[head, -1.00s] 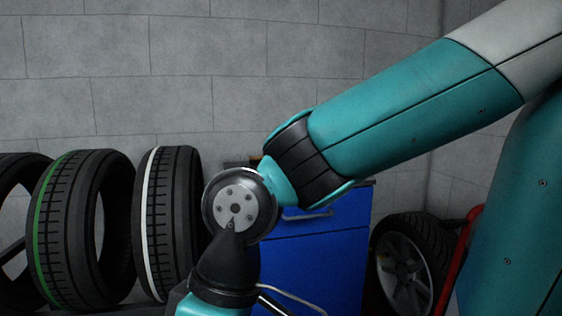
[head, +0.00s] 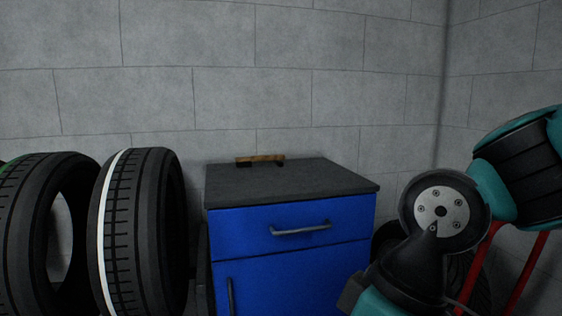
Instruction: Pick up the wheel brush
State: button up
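A wooden-backed brush (head: 260,159), which looks like the wheel brush, lies near the back edge of the dark top (head: 270,184) of a blue cabinet, close to the wall. Its back is tan wood, with dark parts showing below at each end. My arm shows at the lower right, apart from the brush and in front of the cabinet's right side. The fingers of my gripper are not in the picture.
The blue cabinet (head: 290,262) has a drawer with a grey handle (head: 300,229). Several black tyres (head: 140,235) stand at the left. A red metal frame (head: 485,262) is at the right, partly behind my arm. The cabinet top is otherwise clear.

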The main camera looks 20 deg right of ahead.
aim_at(246, 162)
jog(key=z, duration=0.05)
jog(key=i, duration=1.15)
